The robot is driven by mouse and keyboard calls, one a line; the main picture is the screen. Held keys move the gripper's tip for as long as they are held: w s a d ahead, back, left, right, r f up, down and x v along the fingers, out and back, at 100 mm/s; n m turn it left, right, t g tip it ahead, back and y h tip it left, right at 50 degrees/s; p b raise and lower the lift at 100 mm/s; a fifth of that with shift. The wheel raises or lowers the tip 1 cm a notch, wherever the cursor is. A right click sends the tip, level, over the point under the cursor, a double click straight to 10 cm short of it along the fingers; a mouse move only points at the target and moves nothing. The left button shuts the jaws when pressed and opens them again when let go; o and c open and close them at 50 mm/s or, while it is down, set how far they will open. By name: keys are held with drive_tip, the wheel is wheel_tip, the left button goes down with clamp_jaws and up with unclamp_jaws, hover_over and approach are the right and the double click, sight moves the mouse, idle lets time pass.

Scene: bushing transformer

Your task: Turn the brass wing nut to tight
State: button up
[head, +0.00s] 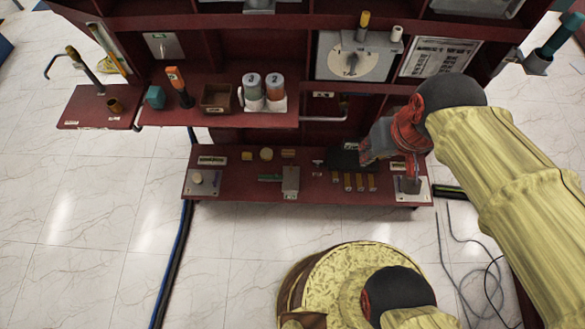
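My gripper (345,158) reaches in from the right, low over the dark red lower shelf (235,189). Its dark fingers are small and seen from above, so I cannot tell whether they are open or shut. I cannot make out the brass wing nut for certain; it may be under or behind my gripper. Several upright brass strips (348,182) stand on the shelf just below my gripper. Small brass-coloured pieces, among them a round one (266,154), sit on the shelf left of my gripper.
A grey block with a green bar (290,182) stands mid-shelf. A plate with a knob (204,182) is at the left end, another plate (411,188) at the right. Above are a ledge with two numbered canisters (264,92) and a TAP dial (350,62). Cables (465,245) lie on the floor.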

drive_tip(key=w+a+f+g+b, duration=0.15)
drive_tip(key=w+a+f, duration=0.35)
drive_tip(key=f, duration=0.6)
drive_tip(key=w+a+f+g, duration=0.2)
drive_tip(key=w+a+f, duration=0.25)
drive_tip(key=f, duration=0.65)
drive_tip(key=w+a+f+g, duration=0.2)
drive_tip(key=w+a+f, duration=0.3)
drive_tip(key=f, duration=0.6)
drive_tip(key=m+t+b, duration=0.1)
drive_tip(key=t, duration=0.5)
approach(291, 168)
drive_tip(key=f, duration=0.1)
drive_tip(key=b+x, duration=0.1)
drive_tip(key=x, duration=0.1)
drive_tip(key=b+x, duration=0.1)
drive_tip(key=x, duration=0.2)
drive_tip(key=b+x, duration=0.2)
drive_tip(key=x, duration=0.1)
drive_tip(key=shift+w+r, duration=0.15)
drive_tip(key=shift+w, duration=0.15)
drive_tip(key=shift+c, duration=0.4)
clamp_jaws()
